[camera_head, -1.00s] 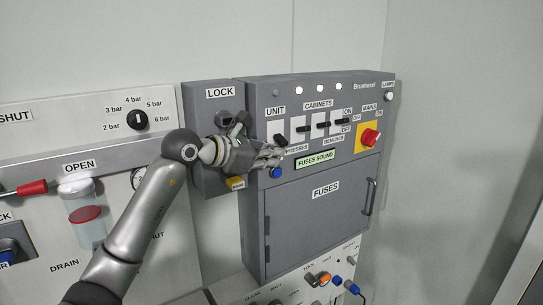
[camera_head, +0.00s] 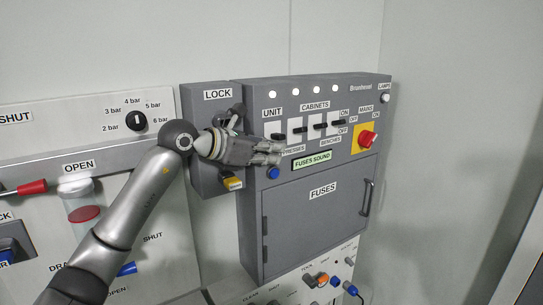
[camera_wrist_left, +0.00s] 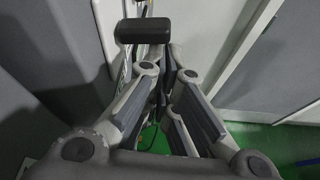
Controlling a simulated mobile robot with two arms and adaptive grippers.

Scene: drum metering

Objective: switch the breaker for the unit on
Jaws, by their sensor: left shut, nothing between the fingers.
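The unit breaker's black lever (camera_head: 279,137) is at the left of the breaker row, under the UNIT label (camera_head: 272,112). It sits about in line with the other levers. The lamp (camera_head: 272,94) above it looks lit white. My left gripper (camera_head: 279,153) is shut and empty, with its fingertips just below that lever; I cannot tell whether they touch it. In the left wrist view, the closed fingers (camera_wrist_left: 165,95) have a black block (camera_wrist_left: 143,30), probably the lever, just beyond them. My right gripper is not in view.
More breaker levers (camera_head: 318,126) stand close to the right, then a red mains knob (camera_head: 367,139) on yellow. A blue button (camera_head: 273,173) lies just below the fingers. The grey lock box (camera_head: 205,130) is behind the gripper. The fuses door (camera_head: 318,215) is closed.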

